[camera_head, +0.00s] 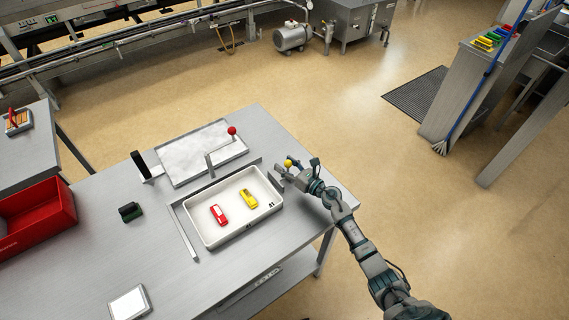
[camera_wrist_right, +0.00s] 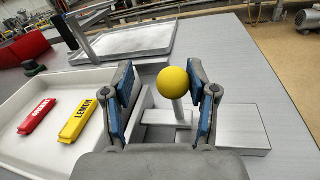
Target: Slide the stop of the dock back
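A yellow ball knob (camera_head: 288,163) stands on a short metal post at the right side of the white tray (camera_head: 250,226). In the right wrist view the knob (camera_wrist_right: 175,80) sits on a metal block (camera_wrist_right: 170,118), which looks like the dock's stop, beside the tray's wall. My right gripper (camera_head: 284,174) is at the knob. In the wrist view its two blue-padded fingers (camera_wrist_right: 165,100) are apart, one on each side of the knob and post. I cannot tell whether either finger touches. A metal rail (camera_head: 183,230) runs along the tray's left side. My left gripper is not in view.
The tray holds a red pack (camera_head: 218,214) and a yellow pack (camera_head: 249,198). Behind it are a grey plate (camera_head: 190,155) and a lever with a red ball (camera_head: 232,130). A red bin (camera_head: 35,220) stands at the left. The table's front is mostly clear.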

